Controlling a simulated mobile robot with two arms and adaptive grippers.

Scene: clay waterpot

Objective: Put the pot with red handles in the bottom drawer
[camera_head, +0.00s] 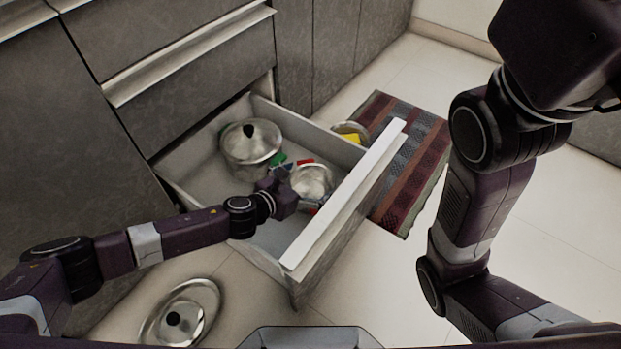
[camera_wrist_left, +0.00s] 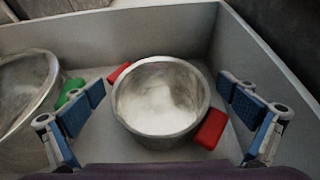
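The pot with red handles (camera_head: 312,180) is a small, open metal pot inside the pulled-out bottom drawer (camera_head: 345,195). In the left wrist view the pot (camera_wrist_left: 155,105) appears upright on the drawer floor, its two red handles at upper left and lower right. My left gripper (camera_head: 298,190) is inside the drawer, over the pot. In the left wrist view its blue-padded fingers (camera_wrist_left: 163,92) are spread wide, one on each side of the pot, with gaps between. It holds nothing. My right arm shows at the right, but its gripper is out of view.
A larger lidded pot with green handles (camera_head: 250,152) stands in the drawer, left of the small pot. A pot with a yellow handle (camera_head: 350,132) is beyond the drawer, partly hidden. A lid (camera_head: 182,312) lies on the floor. A striped rug (camera_head: 405,185) lies right of the drawer.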

